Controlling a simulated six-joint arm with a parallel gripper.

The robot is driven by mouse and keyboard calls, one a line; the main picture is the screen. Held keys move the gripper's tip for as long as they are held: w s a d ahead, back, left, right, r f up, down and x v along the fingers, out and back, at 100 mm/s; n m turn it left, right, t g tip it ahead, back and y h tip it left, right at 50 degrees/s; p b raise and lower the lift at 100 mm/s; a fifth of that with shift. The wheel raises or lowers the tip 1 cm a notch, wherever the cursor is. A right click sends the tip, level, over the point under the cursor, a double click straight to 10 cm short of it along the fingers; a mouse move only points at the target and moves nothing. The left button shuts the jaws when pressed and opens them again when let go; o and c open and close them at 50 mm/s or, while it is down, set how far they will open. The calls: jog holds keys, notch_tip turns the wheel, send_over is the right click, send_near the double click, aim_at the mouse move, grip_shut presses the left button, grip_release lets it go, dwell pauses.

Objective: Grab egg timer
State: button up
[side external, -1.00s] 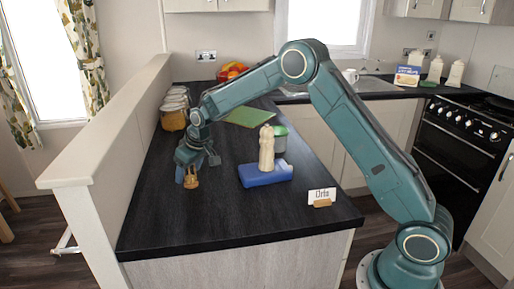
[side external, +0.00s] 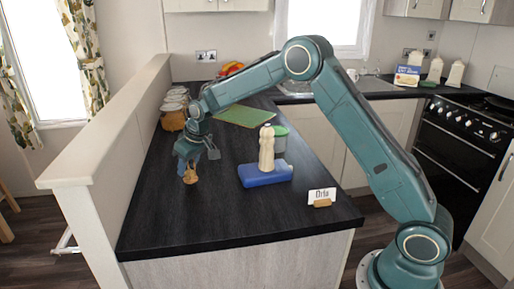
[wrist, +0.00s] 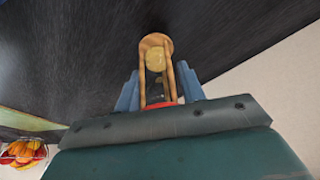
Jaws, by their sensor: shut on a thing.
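The egg timer (wrist: 157,60) is a small wooden-framed sand timer with a round wooden end and a pale glass bulb. In the wrist view it stands between my gripper's two blue fingers, which close on its sides. In the side view the egg timer (side external: 190,176) shows its wooden lower end below my gripper (side external: 187,163), near the left part of the dark counter. My gripper (wrist: 158,92) is shut on it. Its upper part is hidden by the fingers in the side view. I cannot tell for sure whether its base touches the counter.
A name card (side external: 320,195) sits at the front right. Jars (side external: 173,118) and a green mat (side external: 248,116) lie farther back.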

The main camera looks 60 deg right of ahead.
notch_tip(320, 180, up, 18)
dwell(0.5)
jog(key=shift+r, duration=0.1)
dwell(0.5)
